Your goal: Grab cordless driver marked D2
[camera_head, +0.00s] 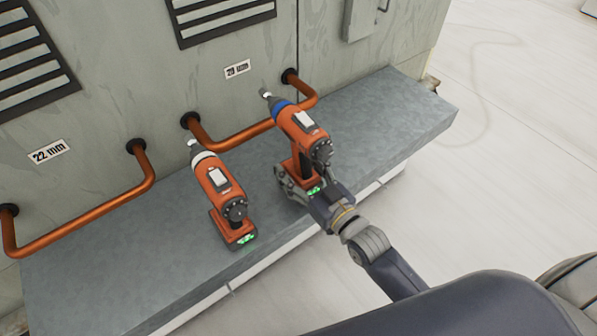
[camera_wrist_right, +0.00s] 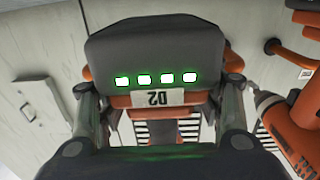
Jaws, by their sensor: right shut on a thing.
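Two orange cordless drivers are in the head view. My right gripper (camera_head: 301,184) is shut on the handle of the right driver (camera_head: 303,130), which has a blue collar and stands upright at the ledge, nose toward the wall. In the right wrist view the gripper's fingers (camera_wrist_right: 158,120) flank this driver's dark base (camera_wrist_right: 155,55), with several green lights and an upside-down label (camera_wrist_right: 158,98) reading D2. The other driver (camera_head: 221,185), with a white collar, stands to the left, apart from the gripper; its label is not readable. My left gripper is not in view.
The grey ledge (camera_head: 110,255) runs along a cooler wall with copper pipes (camera_head: 95,222), vents (camera_head: 28,60) and labels reading 22 mm (camera_head: 49,151) and, less clearly, another size (camera_head: 237,69). The pale roof floor (camera_head: 510,150) at right is clear.

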